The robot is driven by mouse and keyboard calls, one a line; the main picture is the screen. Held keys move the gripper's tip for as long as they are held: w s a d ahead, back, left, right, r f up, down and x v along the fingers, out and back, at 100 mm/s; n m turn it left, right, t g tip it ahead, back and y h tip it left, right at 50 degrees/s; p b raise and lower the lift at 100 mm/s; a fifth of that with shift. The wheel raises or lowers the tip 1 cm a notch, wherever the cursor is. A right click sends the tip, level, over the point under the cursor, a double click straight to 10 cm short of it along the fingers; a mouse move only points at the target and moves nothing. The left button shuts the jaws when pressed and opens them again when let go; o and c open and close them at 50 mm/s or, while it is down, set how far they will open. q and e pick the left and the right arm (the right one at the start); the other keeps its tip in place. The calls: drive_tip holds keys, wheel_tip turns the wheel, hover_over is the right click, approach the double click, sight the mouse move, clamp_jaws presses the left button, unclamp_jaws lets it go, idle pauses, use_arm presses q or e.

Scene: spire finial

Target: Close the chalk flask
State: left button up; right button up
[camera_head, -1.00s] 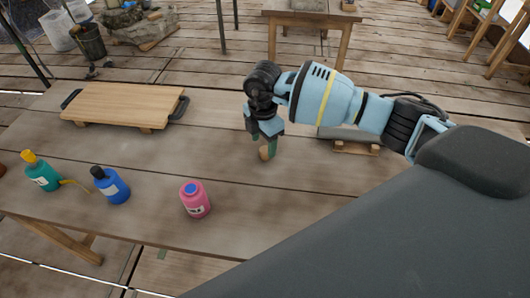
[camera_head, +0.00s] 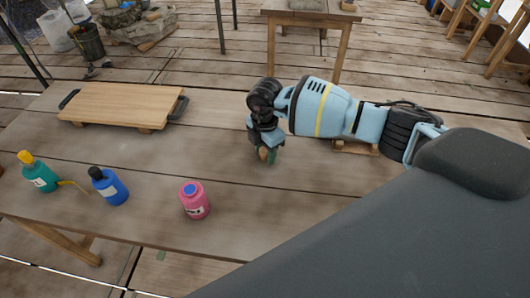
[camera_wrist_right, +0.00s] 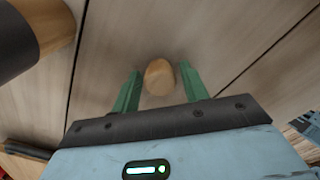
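A small tan rounded piece (camera_wrist_right: 158,77), like a stopper, stands on the table between the green fingers of my right gripper (camera_wrist_right: 160,88). The fingers are spread, with a gap showing on each side of it. In the head view my right gripper (camera_head: 268,155) points down at the table's middle, partly hiding the piece. Three flasks stand upright to the left: a pink one (camera_head: 195,205) with a blue top, a blue one (camera_head: 112,190) with a black top, and a teal one (camera_head: 40,178) with a yellow top. Their labels are unreadable, so I cannot tell which holds chalk. My left gripper is out of view.
A wooden board (camera_head: 122,104) with dark handles lies at the table's back left. A wooden piece (camera_head: 355,148) lies partly behind my right arm. A thin yellowish item (camera_head: 75,184) lies by the teal flask. The table between the board and pink flask is clear.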

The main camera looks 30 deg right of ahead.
sight(265, 150)
drive_tip(key=c, duration=0.8)
drive_tip(key=shift+o, duration=0.2)
drive_tip(key=shift+r, duration=0.15)
drive_tip(key=shift+r, duration=0.25)
wheel_tip(265, 150, up, 3)
drive_tip(key=shift+s, duration=0.15)
drive_tip(key=s+a, duration=0.1)
drive_tip(key=s, duration=0.3)
drive_tip(key=s+a+p, duration=0.1)
drive_tip(key=s, duration=0.4)
drive_tip(key=s+a+r+p, duration=0.1)
drive_tip(key=s, duration=0.4)
drive_tip(key=shift+s, duration=0.1)
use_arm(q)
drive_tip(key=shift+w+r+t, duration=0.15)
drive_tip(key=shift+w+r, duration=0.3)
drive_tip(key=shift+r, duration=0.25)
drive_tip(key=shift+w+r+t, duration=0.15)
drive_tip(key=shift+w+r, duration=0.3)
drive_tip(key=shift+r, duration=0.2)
use_arm(e)
drive_tip(key=shift+s+a+r, duration=0.1)
drive_tip(key=shift+s+a, duration=0.1)
drive_tip(key=shift+s, duration=0.4)
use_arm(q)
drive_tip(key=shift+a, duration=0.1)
